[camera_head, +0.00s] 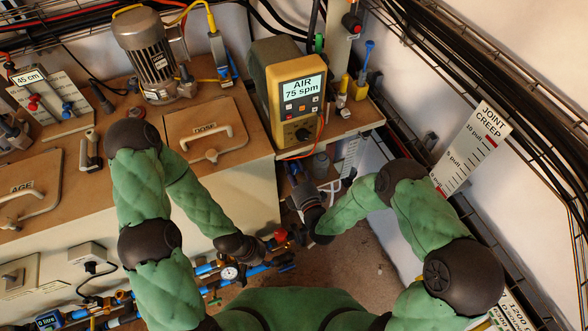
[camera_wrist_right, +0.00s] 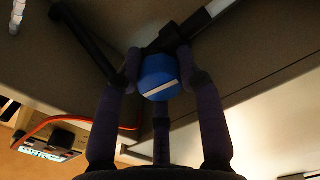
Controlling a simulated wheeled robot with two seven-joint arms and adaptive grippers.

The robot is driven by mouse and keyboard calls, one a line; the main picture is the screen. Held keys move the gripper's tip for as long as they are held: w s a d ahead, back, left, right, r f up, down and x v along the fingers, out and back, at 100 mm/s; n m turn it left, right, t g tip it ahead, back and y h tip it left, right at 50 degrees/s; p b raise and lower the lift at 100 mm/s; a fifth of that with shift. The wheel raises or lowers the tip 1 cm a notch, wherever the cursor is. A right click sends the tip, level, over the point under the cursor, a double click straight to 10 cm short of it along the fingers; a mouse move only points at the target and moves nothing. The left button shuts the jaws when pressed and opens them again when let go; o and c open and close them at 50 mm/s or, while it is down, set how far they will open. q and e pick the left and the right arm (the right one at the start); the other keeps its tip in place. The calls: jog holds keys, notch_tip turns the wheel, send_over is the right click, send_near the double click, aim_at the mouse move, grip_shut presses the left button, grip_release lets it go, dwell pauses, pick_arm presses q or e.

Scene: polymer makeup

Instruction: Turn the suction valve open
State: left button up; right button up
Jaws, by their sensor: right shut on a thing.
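A blue valve knob (camera_wrist_right: 160,78) with a white bar across its face sits on a dark fitting in the right wrist view. No label on it is readable, so I cannot confirm that it is the suction valve. My right gripper (camera_wrist_right: 160,60) has its fingers on both sides of the knob, shut on it. In the head view this gripper (camera_head: 297,178) is by the bench side, below the yellow meter; the knob is mostly hidden there. My left gripper (camera_head: 274,243) is lower, beside red handles (camera_head: 281,235) over the pipes; its fingers are too small and dark to read.
Blue pipes with a gauge (camera_head: 229,273) run low near my left gripper. A motor (camera_head: 150,55) and a DOSE hatch (camera_head: 206,130) are on the bench. Black cables line the right wall.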

jog(key=shift+a+r+n, duration=0.1)
jog(key=shift+a+n, duration=0.1)
jog(key=shift+n, duration=1)
jog(key=o, duration=0.9)
jog(key=shift+o, duration=1.2)
jog(key=shift+a, duration=0.15)
jog(key=shift+s, duration=0.1)
jog(key=shift+s+d+f, duration=0.2)
jog(key=shift+s+d, duration=0.05)
jog(key=shift+d, duration=0.05)
jog(key=v, duration=1.1)
jog(key=shift+s, duration=0.15)
